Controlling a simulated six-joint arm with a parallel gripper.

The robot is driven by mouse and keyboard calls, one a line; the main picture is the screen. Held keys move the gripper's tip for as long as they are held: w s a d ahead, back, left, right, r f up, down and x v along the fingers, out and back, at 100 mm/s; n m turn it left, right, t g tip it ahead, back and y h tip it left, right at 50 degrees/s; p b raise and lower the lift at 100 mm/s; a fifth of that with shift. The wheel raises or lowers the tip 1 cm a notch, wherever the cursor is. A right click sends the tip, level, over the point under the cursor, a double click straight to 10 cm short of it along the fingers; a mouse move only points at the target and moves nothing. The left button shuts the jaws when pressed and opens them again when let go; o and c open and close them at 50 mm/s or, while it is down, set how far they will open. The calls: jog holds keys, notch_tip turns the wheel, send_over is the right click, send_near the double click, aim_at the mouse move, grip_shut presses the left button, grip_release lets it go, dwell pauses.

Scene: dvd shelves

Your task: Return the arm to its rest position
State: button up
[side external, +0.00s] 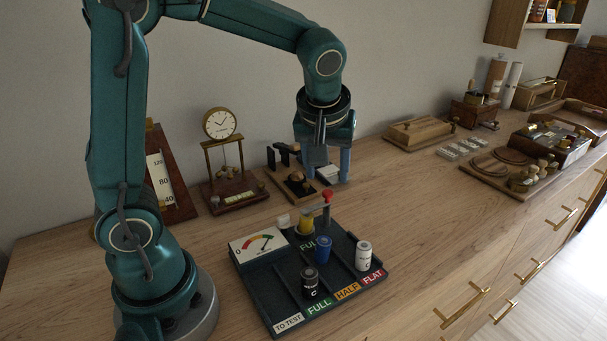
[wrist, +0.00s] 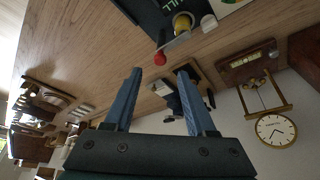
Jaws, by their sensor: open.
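My teal arm is raised and bent over the wooden counter. My gripper (side external: 327,163) points down with its blue fingers apart and nothing between them. It is above the counter, behind the dark battery sorting tray (side external: 262,298). In the wrist view my gripper (wrist: 158,78) also shows its two blue fingers spread and empty. The tray holds a black cell (side external: 310,281), a blue cell (side external: 323,249), a white cell (side external: 363,255) and a yellow cell (side external: 305,223). A red-tipped lever (side external: 327,197) stands at its back edge.
A pendulum clock (side external: 221,124) and a metronome-like stand (side external: 166,182) are at the back left. A small wooden stand (side external: 298,184) sits close to my gripper. Boxes and a tray of round parts (side external: 500,170) are at right. The counter front is clear.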

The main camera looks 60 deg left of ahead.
jog(key=s+d+r+m+t+h, duration=0.1)
jog(key=s+d+r+m+t, duration=0.1)
jog(key=s+r, duration=0.4)
jog(key=s+d+f+m+h, duration=0.2)
jog(key=s+d+f+m, duration=0.2)
jog(key=s+m, duration=0.3)
jog(key=shift+s+t, duration=0.3)
jog(key=shift+s, duration=0.05)
